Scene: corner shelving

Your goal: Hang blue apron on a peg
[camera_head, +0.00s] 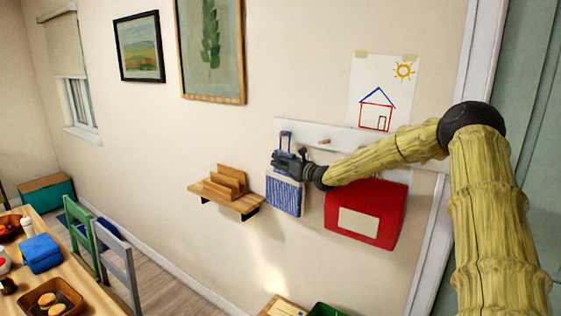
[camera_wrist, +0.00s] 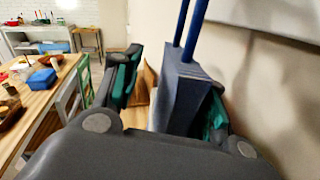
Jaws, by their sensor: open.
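The blue apron (camera_head: 284,195) hangs against the wall below the left part of the white peg rail (camera_head: 345,137). Its blue strap loop (camera_head: 286,136) rises in front of the rail. A peg under the loop is too small to make out. A bare wooden peg (camera_head: 323,141) shows to the right. My gripper (camera_head: 279,160) is at the apron's top edge, below the loop. In the wrist view, the apron's top (camera_wrist: 184,85) and two straps stand between the open fingers (camera_wrist: 167,98), closer to the right finger. The apron's lower part is hidden there.
A red item with a cream panel (camera_head: 387,218) hangs to the right, partly behind my arm. A small wooden wall shelf (camera_head: 226,200) with a wooden holder juts out at left. A table (camera_head: 72,260) and chairs stand far left. A green bin (camera_head: 326,310) is below.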

